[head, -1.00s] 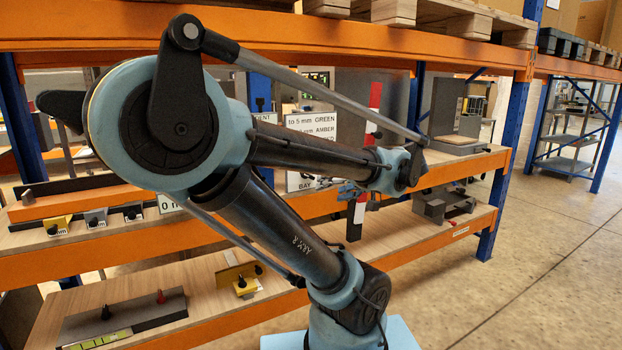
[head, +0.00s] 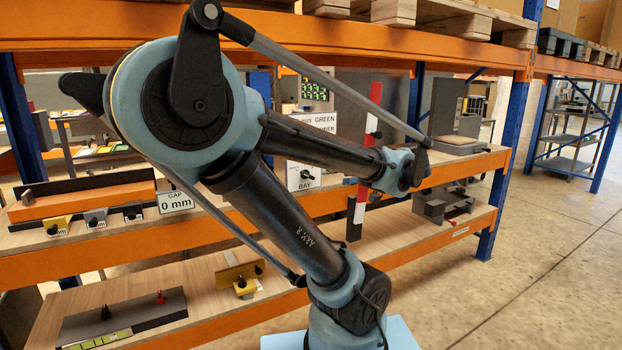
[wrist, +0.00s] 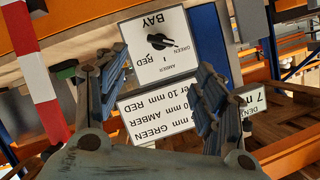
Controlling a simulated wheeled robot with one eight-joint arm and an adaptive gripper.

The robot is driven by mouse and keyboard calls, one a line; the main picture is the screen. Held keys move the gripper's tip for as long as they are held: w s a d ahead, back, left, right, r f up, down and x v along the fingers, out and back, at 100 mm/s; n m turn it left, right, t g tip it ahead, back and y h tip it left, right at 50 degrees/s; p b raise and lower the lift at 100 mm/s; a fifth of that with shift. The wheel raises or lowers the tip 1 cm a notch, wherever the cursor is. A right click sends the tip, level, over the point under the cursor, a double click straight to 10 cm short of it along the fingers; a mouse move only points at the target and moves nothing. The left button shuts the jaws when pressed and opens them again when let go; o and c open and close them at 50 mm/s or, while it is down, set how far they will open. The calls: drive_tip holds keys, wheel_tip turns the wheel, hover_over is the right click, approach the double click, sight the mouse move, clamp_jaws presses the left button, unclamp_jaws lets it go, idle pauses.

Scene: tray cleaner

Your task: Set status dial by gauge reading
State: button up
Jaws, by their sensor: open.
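The white BAY plate (head: 304,177) carries the status dial (head: 305,174) on the shelf. A rule sign (wrist: 158,108) lists mm ranges for GREEN, AMBER and RED. A DENT readout (wrist: 252,103) shows 7 at the right edge, partly cut off. A GAP readout (head: 176,201) shows 0 mm. My gripper (wrist: 160,68) is open and empty, its fingers on either side of the plate in view; contact cannot be told.
A red-and-white post (head: 366,150) stands right of the BAY plate and shows close in the wrist view (wrist: 35,75). An orange block (head: 80,204) and small gauges are on the left shelf. The floor (head: 540,250) at right is clear.

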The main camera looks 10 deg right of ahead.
drive_tip(key=x, duration=1.4)
idle(0.6)
drive_tip(key=shift+w, duration=0.15)
